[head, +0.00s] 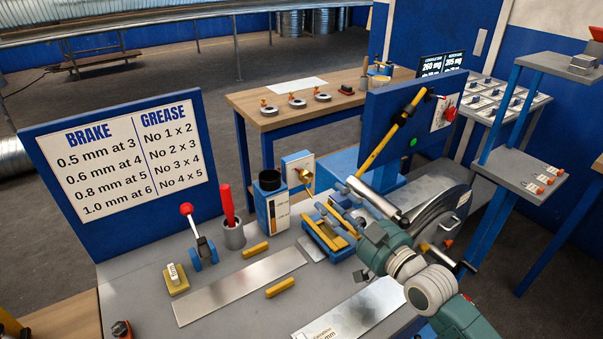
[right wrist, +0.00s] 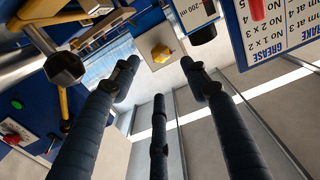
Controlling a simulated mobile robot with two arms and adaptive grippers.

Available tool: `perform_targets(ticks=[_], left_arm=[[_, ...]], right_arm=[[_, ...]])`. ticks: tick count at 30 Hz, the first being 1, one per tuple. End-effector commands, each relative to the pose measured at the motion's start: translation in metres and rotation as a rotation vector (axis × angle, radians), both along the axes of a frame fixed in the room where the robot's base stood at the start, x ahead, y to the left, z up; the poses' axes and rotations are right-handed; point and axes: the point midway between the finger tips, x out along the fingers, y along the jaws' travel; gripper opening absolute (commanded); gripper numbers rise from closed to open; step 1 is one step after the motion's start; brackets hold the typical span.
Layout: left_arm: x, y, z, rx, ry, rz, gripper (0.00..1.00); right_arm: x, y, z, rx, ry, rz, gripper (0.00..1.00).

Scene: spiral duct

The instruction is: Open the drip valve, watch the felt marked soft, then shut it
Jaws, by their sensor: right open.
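The drip valve, a brass knob (head: 304,175) on a pale plate, stands beside a blue and white reservoir (head: 272,210) with a black top. The knob also shows in the right wrist view (right wrist: 161,52), beyond my fingertips and apart from them. My right gripper (head: 335,215) is open and empty; its dark fingers spread wide in the right wrist view (right wrist: 162,85). A yellow felt block (head: 176,280) with a small white tag sits at the bench's left; the tag is too small to read surely. No felt clearly marked soft shows. My left gripper is out of view.
Metal strips (head: 240,287), yellow bars (head: 280,287), a red-knobbed lever (head: 187,210) and a cup with a red handle (head: 233,235) lie on the grey bench. A BRAKE and GREASE board (head: 125,165) stands at left. A blue panel (head: 380,125) and roller machine stand at right.

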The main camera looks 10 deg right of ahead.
Motion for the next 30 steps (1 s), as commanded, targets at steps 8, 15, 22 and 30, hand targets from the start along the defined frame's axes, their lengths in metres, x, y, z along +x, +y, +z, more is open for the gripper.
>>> perform_targets(ticks=[8,15,22,30], left_arm=[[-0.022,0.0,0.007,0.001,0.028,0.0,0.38],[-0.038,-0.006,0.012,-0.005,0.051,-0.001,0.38],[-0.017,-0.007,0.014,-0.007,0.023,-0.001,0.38],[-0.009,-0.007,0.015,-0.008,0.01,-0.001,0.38]], right_arm=[[0.037,0.015,0.003,0.003,-0.002,-0.001,0.46],[0.077,0.032,0.002,0.0,-0.001,0.001,0.46],[0.096,0.04,0.0,0.0,0.0,0.0,0.46],[0.099,0.04,-0.001,0.0,0.0,0.0,0.46]])
